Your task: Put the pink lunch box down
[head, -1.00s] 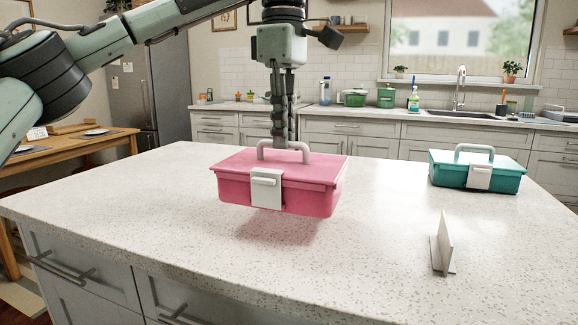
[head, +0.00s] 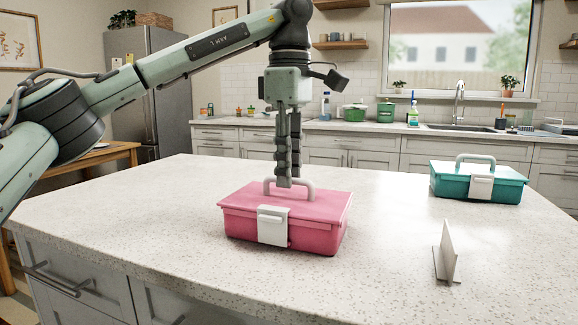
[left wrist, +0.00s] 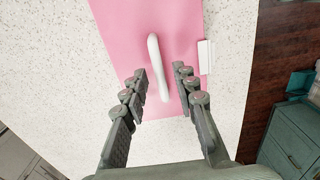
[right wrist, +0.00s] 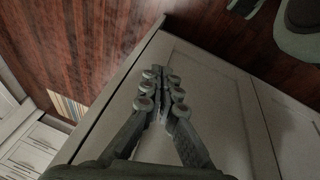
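The pink lunch box (head: 320,212) sits upright on the speckled white counter (head: 160,215), its white latch facing me. Its pale handle (head: 308,188) stands up from the lid. My left gripper (head: 284,182) is just above the box at the handle, pointing down. In the left wrist view, my left gripper (left wrist: 158,88) is open, with a finger on each side of the handle (left wrist: 158,65) and gaps between. My right gripper (right wrist: 160,78) is shut and empty in the right wrist view, away from the box.
A teal lunch box (head: 450,183) stands at the counter's right. A small white upright stand (head: 446,252) is at the front right. The counter left of the pink box is clear. A cabinet front (right wrist: 200,100) lies near my right gripper.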

